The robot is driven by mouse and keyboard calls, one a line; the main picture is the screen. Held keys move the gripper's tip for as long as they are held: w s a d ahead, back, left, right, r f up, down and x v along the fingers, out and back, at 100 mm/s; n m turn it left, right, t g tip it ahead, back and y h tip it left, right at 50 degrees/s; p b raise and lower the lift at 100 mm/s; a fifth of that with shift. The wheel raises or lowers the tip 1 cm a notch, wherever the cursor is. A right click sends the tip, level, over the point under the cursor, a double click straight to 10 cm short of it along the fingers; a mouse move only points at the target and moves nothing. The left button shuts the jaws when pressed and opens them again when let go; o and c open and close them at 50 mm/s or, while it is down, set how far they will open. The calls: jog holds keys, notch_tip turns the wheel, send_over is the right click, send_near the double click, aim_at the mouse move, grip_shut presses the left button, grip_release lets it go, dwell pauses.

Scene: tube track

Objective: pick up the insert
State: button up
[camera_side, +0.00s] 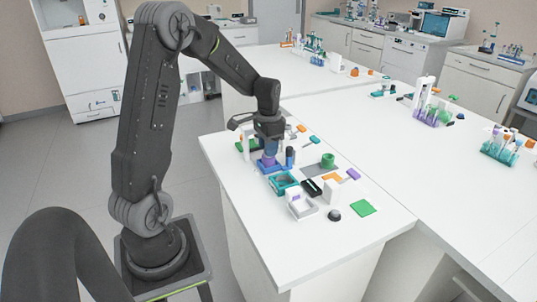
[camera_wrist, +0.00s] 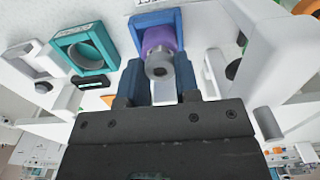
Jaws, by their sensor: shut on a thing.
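The insert, a purple piece with a grey round, hollow end (camera_wrist: 158,62), is at the top centre of the wrist view. Its purple part (camera_side: 268,158) shows low under my gripper in the side view. It stands in a blue square holder (camera_wrist: 138,22), which is also on the bench in the side view (camera_side: 272,168). My gripper (camera_wrist: 160,80) is shut on the insert, with one blue-grey finger on each side of its grey end. In the side view my gripper (camera_side: 270,146) points down over the holder. The insert's lower end is hidden inside the holder.
Close by are a teal frame (camera_side: 284,184), a white box (camera_side: 301,205), a dark upright cylinder (camera_side: 290,157) and a green cylinder (camera_side: 328,160). A green square (camera_side: 362,208) and a black knob (camera_side: 334,214) lie nearer the front. The bench's front right end is clear.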

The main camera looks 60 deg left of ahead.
jog(key=shift+r, duration=2.75)
